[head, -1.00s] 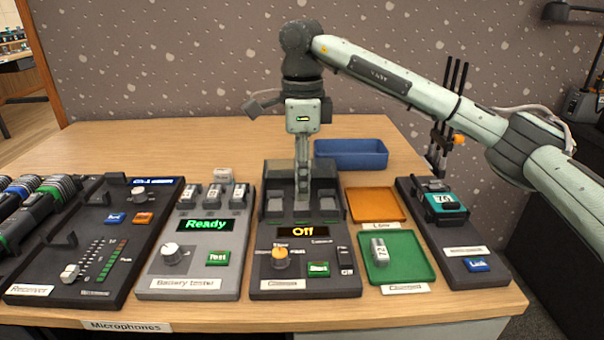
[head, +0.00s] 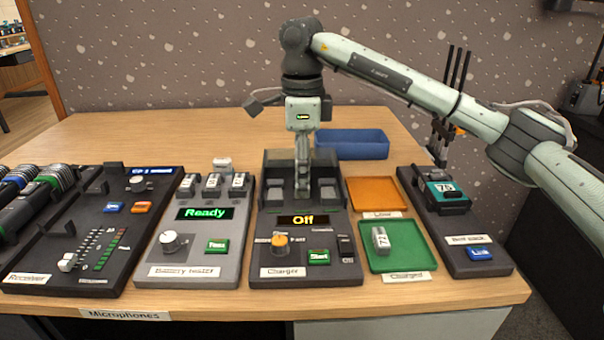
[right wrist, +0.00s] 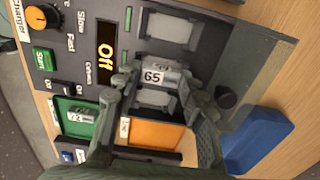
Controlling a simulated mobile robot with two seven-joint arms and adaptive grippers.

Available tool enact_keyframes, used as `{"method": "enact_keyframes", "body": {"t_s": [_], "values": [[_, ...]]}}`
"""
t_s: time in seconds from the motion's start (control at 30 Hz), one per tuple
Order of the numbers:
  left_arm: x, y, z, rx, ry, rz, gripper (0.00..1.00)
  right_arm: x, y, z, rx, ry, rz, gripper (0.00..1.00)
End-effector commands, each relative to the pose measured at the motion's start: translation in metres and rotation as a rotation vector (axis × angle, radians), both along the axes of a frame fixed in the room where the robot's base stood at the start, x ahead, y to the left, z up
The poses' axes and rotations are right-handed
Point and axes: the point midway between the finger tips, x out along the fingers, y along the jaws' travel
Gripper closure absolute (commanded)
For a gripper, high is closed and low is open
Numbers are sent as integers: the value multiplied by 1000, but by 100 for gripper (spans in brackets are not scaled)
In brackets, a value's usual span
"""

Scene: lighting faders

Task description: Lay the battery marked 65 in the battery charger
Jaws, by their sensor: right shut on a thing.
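My right gripper (head: 303,192) is shut on the battery marked 65 (right wrist: 154,77), which shows between its fingers in the right wrist view. The gripper points down over the black battery charger (head: 256,250), between its left and right bays. In the head view the fingers hide the battery. The charger's left bay (head: 277,195) and right bay (head: 327,194) show grey pads with no battery seen on them. Its display (head: 303,220) reads Off. I cannot tell whether the battery touches the charger. My left gripper is not in view.
A green tray (head: 405,262) holds another battery (head: 380,238), right of the charger. An orange tray (head: 377,194) looks empty. A blue bin (head: 351,144) stands behind. The battery tester (head: 165,268), showing Ready, stands left. A teal device (head: 446,190) sits on the far-right panel.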

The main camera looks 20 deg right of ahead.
Motion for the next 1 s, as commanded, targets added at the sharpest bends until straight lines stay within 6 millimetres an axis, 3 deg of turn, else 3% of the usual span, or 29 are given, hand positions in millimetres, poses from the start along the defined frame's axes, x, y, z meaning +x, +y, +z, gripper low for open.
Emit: {"method": "enact_keyframes", "body": {"t_s": [1.0], "values": [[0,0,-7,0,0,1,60,-2,0,-15,-4,9,2,86]]}}
